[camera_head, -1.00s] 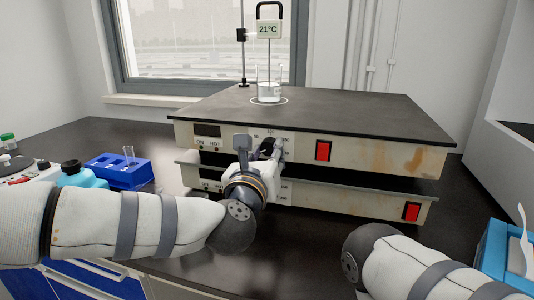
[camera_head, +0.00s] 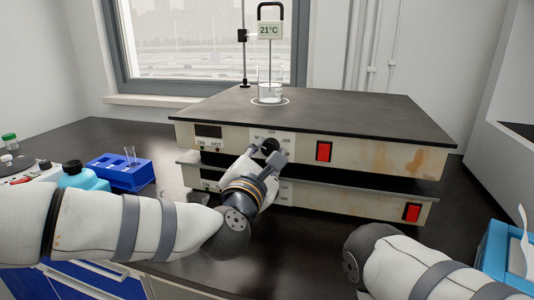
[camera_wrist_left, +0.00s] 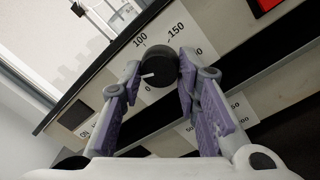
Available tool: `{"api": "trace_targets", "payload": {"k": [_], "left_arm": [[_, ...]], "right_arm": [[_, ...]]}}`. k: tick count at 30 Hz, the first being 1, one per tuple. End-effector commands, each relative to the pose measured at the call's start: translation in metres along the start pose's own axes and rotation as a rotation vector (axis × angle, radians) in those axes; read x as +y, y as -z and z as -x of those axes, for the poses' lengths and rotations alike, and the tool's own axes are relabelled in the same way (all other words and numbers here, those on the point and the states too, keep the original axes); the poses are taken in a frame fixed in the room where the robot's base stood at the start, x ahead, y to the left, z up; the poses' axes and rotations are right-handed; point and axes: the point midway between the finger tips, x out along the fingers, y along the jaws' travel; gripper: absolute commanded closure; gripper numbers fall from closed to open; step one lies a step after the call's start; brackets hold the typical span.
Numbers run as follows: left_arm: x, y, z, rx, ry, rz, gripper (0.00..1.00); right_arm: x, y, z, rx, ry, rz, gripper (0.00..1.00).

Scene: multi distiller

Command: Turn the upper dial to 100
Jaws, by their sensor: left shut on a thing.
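The upper dial (camera_wrist_left: 162,66) is a round black knob on the upper hot plate's front panel. In the left wrist view its white mark points left, close to a partly hidden label ending in 0 and below the 100 label (camera_wrist_left: 140,40). The 150 label shows further round. My left gripper (camera_wrist_left: 160,78) has a finger on each side of the dial and is shut on it; the wrist view is tilted. In the head view the left gripper (camera_head: 269,152) covers part of the dial and its scale. My right forearm shows at lower right, its gripper out of view.
The upper hot plate (camera_head: 365,152) is stacked over a lower one (camera_head: 340,203), each with a red switch. A beaker (camera_head: 270,93) with a 21°C thermometer stands on top. A blue rack (camera_head: 118,172) and a blue bottle stand left; a blue box (camera_head: 492,255) stands right.

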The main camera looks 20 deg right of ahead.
Motion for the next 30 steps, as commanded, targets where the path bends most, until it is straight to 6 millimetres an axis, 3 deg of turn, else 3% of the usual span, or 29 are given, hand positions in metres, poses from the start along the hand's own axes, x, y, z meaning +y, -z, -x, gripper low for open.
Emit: {"api": "trace_targets", "payload": {"k": [30], "left_arm": [[0.005, 0.0, 0.0, -0.057, 0.015, -0.926, 0.98]], "right_arm": [[-0.001, 0.009, 0.024, 0.055, 0.003, -0.002, 0.72]]}}
